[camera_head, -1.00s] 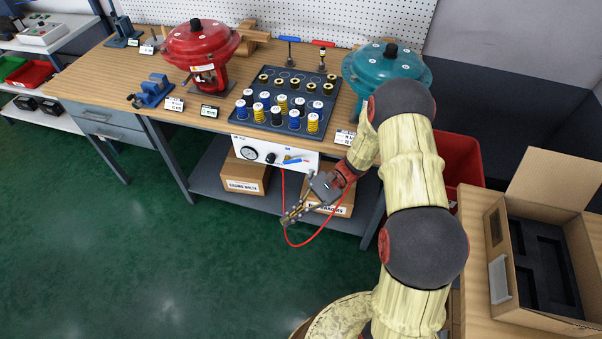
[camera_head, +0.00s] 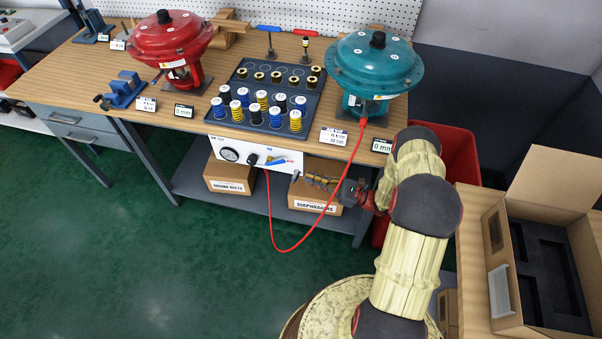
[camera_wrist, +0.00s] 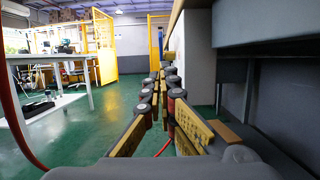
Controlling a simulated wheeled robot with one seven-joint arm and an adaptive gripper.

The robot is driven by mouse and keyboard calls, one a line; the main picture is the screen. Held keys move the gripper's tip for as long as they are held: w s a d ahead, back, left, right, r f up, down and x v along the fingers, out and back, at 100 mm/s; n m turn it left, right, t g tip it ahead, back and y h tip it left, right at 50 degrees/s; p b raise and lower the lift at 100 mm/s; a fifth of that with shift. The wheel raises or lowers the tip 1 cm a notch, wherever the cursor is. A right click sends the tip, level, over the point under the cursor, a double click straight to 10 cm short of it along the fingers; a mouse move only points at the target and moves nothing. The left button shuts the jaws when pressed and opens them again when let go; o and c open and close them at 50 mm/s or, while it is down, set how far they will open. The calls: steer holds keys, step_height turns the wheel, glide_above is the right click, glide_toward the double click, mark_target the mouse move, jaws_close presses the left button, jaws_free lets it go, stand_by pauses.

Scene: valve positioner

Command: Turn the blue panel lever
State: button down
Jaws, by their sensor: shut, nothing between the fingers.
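The blue panel lever (camera_head: 276,162) is on the front of the white panel (camera_head: 222,142), right of a black knob. It lies nearly level, slightly tilted. My gripper (camera_head: 308,177) is to the right of the lever and a little lower, in front of a cardboard box, pointing left and apart from the lever. In the wrist view the fingers (camera_wrist: 162,78) are close together with nothing between them.
A red hose (camera_head: 287,249) loops from the panel up to the teal actuator (camera_head: 375,66), passing close to my gripper. The bench shelf (camera_head: 210,190) holds boxes below. A red bin (camera_head: 458,150) stands right. Floor in front is clear.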

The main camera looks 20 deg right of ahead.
steer(key=b+x, duration=0.2)
steer(key=x, duration=0.7)
steer(key=shift+a, duration=0.1)
